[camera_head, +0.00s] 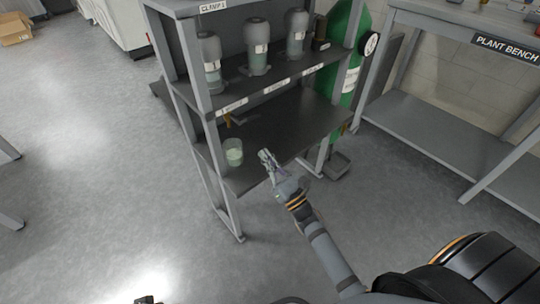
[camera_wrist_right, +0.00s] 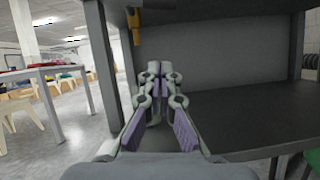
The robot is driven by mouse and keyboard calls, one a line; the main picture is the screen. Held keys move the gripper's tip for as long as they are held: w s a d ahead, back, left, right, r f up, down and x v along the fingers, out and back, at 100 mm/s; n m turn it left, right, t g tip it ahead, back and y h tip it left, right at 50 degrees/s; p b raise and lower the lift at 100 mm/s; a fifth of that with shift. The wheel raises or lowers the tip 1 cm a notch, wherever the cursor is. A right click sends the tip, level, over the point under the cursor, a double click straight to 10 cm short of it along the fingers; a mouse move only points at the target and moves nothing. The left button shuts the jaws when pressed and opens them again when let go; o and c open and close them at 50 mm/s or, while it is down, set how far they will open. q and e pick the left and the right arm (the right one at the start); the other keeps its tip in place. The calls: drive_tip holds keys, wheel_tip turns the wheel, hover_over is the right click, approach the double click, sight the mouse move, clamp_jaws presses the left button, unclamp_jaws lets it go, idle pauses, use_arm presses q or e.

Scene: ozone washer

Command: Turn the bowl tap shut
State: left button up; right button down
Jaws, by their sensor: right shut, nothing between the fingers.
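A small brass-yellow fitting that looks like a tap hangs under the upper shelf; it shows in the wrist view (camera_wrist_right: 135,24) and partly in the head view (camera_head: 228,119). Whether it is open or shut cannot be told. A pale greenish cup or bowl (camera_head: 233,153) stands on the lower shelf at its left front corner. My right gripper (camera_head: 265,156) is shut and empty at the front of the lower shelf, to the right of the cup. In the wrist view its fingertips (camera_wrist_right: 158,72) are together, below and right of the brass fitting. A dark tip at the bottom edge may be my left gripper (camera_head: 148,299).
The rack's lower shelf (camera_head: 290,130) is mostly bare. Several capped bottles (camera_head: 258,48) stand on the shelf above. Rack posts frame the opening. A green cylinder (camera_head: 346,50) stands behind at right, beside the plant bench (camera_head: 430,130).

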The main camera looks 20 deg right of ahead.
use_arm(q)
drive_tip(key=shift+s+a+r+g+p, duration=0.15)
drive_tip(key=shift+a+r+g+p, duration=0.1)
drive_tip(key=shift+r+p, duration=0.2)
drive_tip(key=shift+s+a+r+g+p, duration=0.15)
drive_tip(key=shift+r+g+p, duration=0.15)
drive_tip(key=shift+r, duration=0.25)
use_arm(e)
drive_tip(key=w+r, duration=0.5)
drive_tip(key=r, duration=0.1)
drive_tip(key=shift+a+r, duration=0.35)
drive_tip(key=shift+a, duration=0.1)
use_arm(q)
drive_tip(key=shift+f, duration=0.1)
use_arm(e)
drive_tip(key=shift+w, duration=0.1)
use_arm(q)
drive_tip(key=shift+w+d+f+t+b, duration=0.2)
drive_tip(key=shift+d+f+t+b, duration=0.1)
drive_tip(key=shift+f+b, duration=0.2)
drive_tip(key=shift+w+d+f+t+b, duration=0.15)
drive_tip(key=shift+w+f+t+b, duration=0.15)
drive_tip(key=shift+f, duration=0.25)
use_arm(e)
drive_tip(key=r+n+y, duration=0.1)
drive_tip(key=n, duration=0.2)
drive_tip(key=shift+w+d+r+g+y, duration=0.1)
drive_tip(key=shift+d+r+g+y, duration=0.25)
drive_tip(key=shift+r+g+y, duration=0.05)
